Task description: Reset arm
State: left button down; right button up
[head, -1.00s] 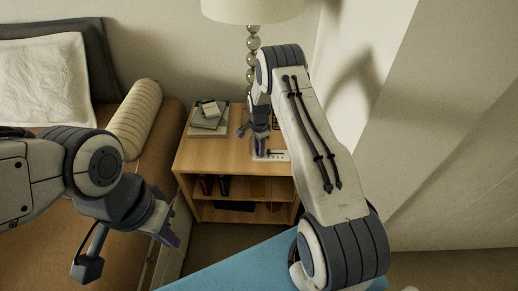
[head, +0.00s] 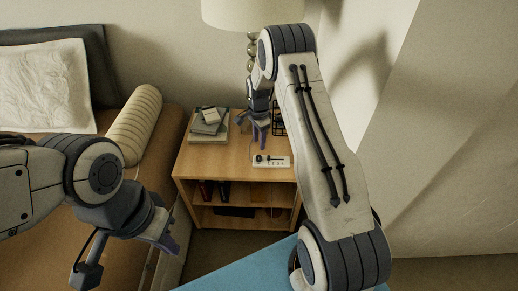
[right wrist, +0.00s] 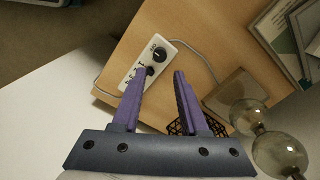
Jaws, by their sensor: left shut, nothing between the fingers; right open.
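My right gripper (head: 260,135) hangs above the wooden nightstand, fingers pointing down. In the right wrist view its two purple fingers (right wrist: 163,95) are apart with nothing between them. A white power strip (head: 271,161) lies on the nightstand just in front of that gripper; it also shows in the right wrist view (right wrist: 147,66), near the left fingertip, with a dark plug and a round black knob on it. My left gripper (head: 170,240) is at the lower left in the head view, beside the bed, shut and empty.
The wooden nightstand (head: 195,160) carries a stack of books (head: 209,124), a black wire basket (head: 279,117) and a lamp with glass balls (right wrist: 279,155). Books stand on its shelf. A bed with a bolster (head: 135,125) is left. A blue surface (head: 235,272) is at the front.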

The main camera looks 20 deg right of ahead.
notch_tip(320, 180, up, 2)
jog(key=shift+r, duration=0.1)
dwell(0.4)
jog(key=s+a+r+n+p, duration=0.2)
jog(key=s+a+r+n, duration=0.4)
jog(key=a+r, duration=0.4)
jog(key=s+a+r+n+p, duration=0.3)
jog(key=s+a+r+n, duration=0.35)
jog(key=a+r, duration=0.4)
jog(key=s+a+r+n+p, duration=0.1)
jog(key=s+r+n, duration=0.1)
jog(key=s, duration=0.5)
jog(key=s+a+r+n+p, duration=0.1)
jog(key=s+r+n, duration=0.2)
jog(key=s+n, duration=0.2)
jog(key=s+a+r+n+y+p, duration=0.1)
jog(key=s+r+n, duration=0.2)
jog(key=s, duration=0.7)
jog(key=shift+s+a+n, duration=0.35)
jog(key=shift+s+n, duration=0.05)
jog(key=shift+n, duration=0.35)
